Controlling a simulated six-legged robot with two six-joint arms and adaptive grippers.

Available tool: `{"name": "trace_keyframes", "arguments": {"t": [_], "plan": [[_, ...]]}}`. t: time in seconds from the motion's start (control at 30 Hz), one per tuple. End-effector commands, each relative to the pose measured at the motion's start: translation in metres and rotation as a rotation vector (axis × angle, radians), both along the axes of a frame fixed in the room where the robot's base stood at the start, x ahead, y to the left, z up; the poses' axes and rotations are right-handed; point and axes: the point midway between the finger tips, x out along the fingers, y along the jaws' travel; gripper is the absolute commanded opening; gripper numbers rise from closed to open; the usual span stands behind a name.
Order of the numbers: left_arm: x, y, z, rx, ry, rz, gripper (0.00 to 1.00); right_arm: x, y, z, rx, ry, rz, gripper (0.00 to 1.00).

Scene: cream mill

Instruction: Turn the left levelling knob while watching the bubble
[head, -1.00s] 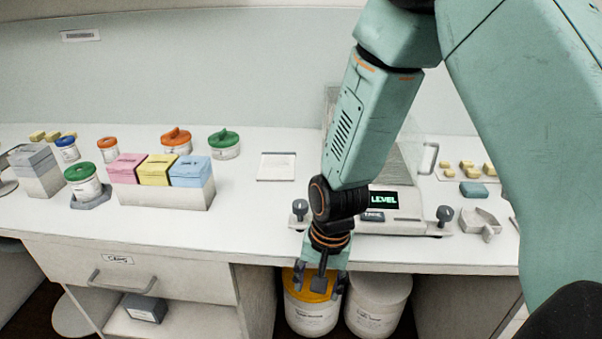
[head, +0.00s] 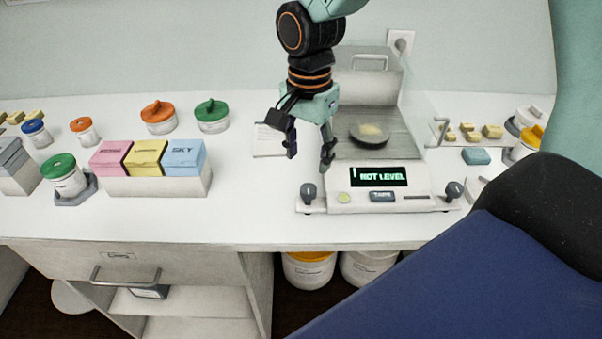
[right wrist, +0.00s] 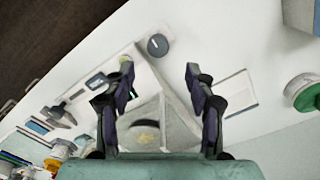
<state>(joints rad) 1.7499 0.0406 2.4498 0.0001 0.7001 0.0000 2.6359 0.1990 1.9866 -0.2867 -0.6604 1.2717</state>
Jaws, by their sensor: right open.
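The white balance (head: 340,178) stands on the bench, its display (head: 378,176) reading "NOT LEVEL". The dark left levelling knob (head: 308,193) is at its front left corner, and the right knob (head: 454,190) at its front right. The bubble level (head: 344,197) is a small yellow-green disc on the front panel; the bubble inside is too small to make out. My right gripper (head: 308,155) is open and empty, fingers pointing down, above and behind the left knob, apart from it. In the right wrist view the left knob (right wrist: 157,44) lies beyond the open fingertips (right wrist: 150,78). My left gripper is out of view.
A glass shield (head: 418,110) encloses the pan (head: 369,132). A flat white card (head: 268,142) lies left of the balance. Pink, yellow and blue boxes in a holder (head: 160,186) and lidded jars stand further left. Bench in front of the card is clear.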

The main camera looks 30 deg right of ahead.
Motion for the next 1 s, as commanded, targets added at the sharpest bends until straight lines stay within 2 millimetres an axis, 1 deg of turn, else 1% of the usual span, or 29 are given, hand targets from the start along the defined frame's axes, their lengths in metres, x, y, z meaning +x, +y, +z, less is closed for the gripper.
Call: {"name": "trace_keyframes", "arguments": {"t": [0.17,0.3,0.5,0.67,0.93,1.0], "plan": [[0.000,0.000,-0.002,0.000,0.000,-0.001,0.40,-0.005,0.001,-0.019,0.001,0.005,-0.002,0.55],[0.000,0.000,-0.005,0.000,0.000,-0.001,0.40,-0.007,0.001,-0.042,0.001,0.006,0.000,0.55],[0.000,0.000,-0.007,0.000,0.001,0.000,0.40,-0.006,0.002,-0.068,0.001,0.004,0.000,0.55],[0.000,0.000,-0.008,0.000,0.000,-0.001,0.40,-0.004,0.002,-0.077,0.001,0.002,0.000,0.55],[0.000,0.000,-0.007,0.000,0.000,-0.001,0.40,-0.002,0.003,-0.077,0.001,0.000,0.001,0.55],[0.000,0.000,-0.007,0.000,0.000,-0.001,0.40,-0.001,0.002,-0.077,0.001,0.000,0.000,0.49]]}}
